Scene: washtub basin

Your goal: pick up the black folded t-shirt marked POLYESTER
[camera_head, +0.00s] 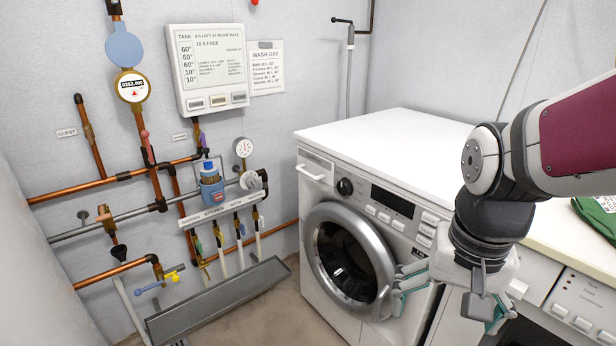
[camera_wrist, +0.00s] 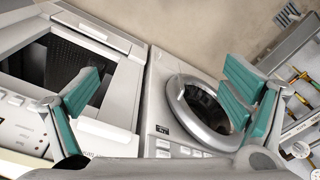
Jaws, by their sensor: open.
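No black folded t-shirt and no POLYESTER marking can be made out in either view. My gripper (camera_head: 448,299) hangs in front of the right side of the front-loading washing machine (camera_head: 318,190) in the head view. Its teal-padded fingers are spread wide with nothing between them. The wrist view also shows my gripper (camera_wrist: 165,98) open and empty, with the machines beyond it. A green folded cloth (camera_head: 596,217) with a pale printed patch lies at the right edge of the head view, partly cut off; it is not black.
The washer's white top is bare where visible. A cream counter (camera_head: 555,235) runs to its right, partly behind my arm. An open machine with a dark interior (camera_wrist: 52,60) shows in the wrist view. Copper pipes (camera_head: 100,183) and a grey trough (camera_head: 220,303) line the left wall.

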